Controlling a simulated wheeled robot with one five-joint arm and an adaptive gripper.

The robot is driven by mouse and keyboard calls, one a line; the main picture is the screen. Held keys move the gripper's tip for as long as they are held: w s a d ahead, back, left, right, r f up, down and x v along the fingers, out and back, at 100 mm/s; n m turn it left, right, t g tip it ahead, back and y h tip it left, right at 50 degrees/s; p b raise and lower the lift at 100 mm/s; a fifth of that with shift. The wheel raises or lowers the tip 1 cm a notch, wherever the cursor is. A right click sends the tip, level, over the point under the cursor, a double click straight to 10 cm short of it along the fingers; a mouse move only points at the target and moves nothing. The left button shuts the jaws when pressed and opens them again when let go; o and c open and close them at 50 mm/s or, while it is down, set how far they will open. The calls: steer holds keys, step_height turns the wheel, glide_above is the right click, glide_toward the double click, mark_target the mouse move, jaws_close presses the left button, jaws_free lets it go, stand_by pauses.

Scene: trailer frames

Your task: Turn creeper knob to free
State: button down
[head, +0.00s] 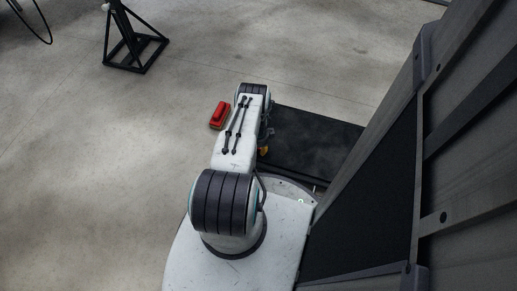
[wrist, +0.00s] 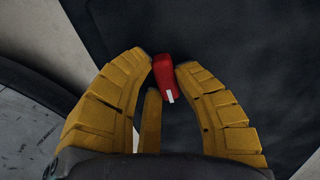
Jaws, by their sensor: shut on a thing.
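The red creeper knob (wrist: 165,72) shows in the wrist view on a dark flat board, the creeper (wrist: 225,35). A small white mark is at the knob's lower end, toward the palm and slightly right. My gripper (wrist: 163,68) has its yellow fingers closed on the knob from left and right. The head view shows the black creeper (head: 318,143) low over the floor, right of my arm. A bit of my yellow gripper (head: 263,151) shows beside the arm there; the knob is hidden in that view. I see no readable label for the knob's positions.
A red block-like object (head: 220,115) lies on the floor just left of my arm. A large dark slatted structure (head: 440,150) rises close on the right. A black stand (head: 133,45) is at the upper left. The floor at left is open.

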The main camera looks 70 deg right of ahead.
steer(key=shift+n, duration=0.3)
steer(key=n+b, duration=0.1)
steer(key=n, duration=0.1)
steer(key=n+b, duration=0.1)
steer(key=b, duration=0.1)
steer(key=shift+s+f+n, duration=0.15)
steer(key=shift+f+n, duration=0.05)
steer(key=shift+n, duration=0.2)
steer(key=n+b, duration=0.3)
steer(key=n, duration=0.2)
steer(key=shift+s+b, duration=0.1)
steer(key=shift+b, duration=0.2)
steer(key=n+b, duration=0.2)
steer(key=n, duration=0.2)
steer(key=shift+s+n, duration=0.1)
steer(key=shift+n, duration=0.3)
steer(key=shift+d+r+n+b, duration=0.15)
steer(key=shift+n+b, duration=0.65)
steer(key=shift+n, duration=1)
steer(key=c, duration=0.9)
jaws_free()
steer(key=shift+d, duration=0.1)
steer(key=shift+c, duration=0.2)
